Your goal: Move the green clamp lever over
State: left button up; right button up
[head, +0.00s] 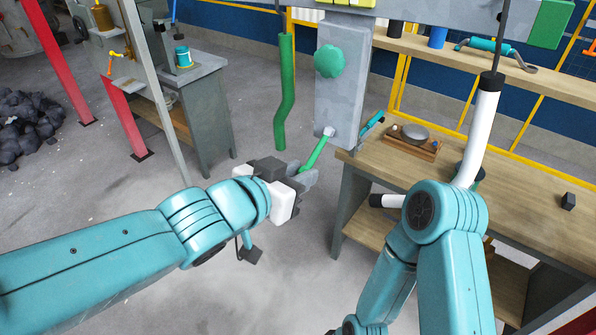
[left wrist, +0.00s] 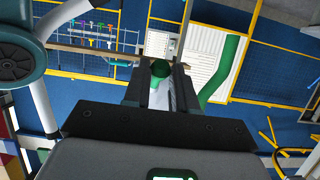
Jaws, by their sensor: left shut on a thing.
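The green clamp lever (head: 318,152) is a short bar on a pale pivot at the lower edge of a grey upright plate (head: 345,95). It slants down and left from the pivot. My left gripper (head: 303,178) is at its lower end, shut on it. In the left wrist view the lever's round green end (left wrist: 160,69) shows between the two fingers of my left gripper (left wrist: 160,88). The fingers hide part of the lever. My right gripper is not in view.
A green round knob (head: 329,62) sits on the plate above the lever. A bent green bar (head: 285,95) hangs to the left. A wooden workbench (head: 510,190) with a small tray (head: 412,145) stands at the right. Open floor lies below the lever.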

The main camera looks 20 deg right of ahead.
pick_arm(q)
jog(key=shift+s+a+r+p, duration=0.15)
jog(key=shift+a+r+p, duration=0.05)
jog(key=shift+r+p, duration=0.4)
jog(key=shift+s+a+r+p, duration=0.15)
jog(key=shift+r+p, duration=0.2)
jog(key=shift+r, duration=0.35)
jog(key=shift+f, duration=0.1)
jog(key=shift+a+r+p, duration=0.15)
jog(key=shift+r+p, duration=1.05)
jog(key=shift+s, duration=0.1)
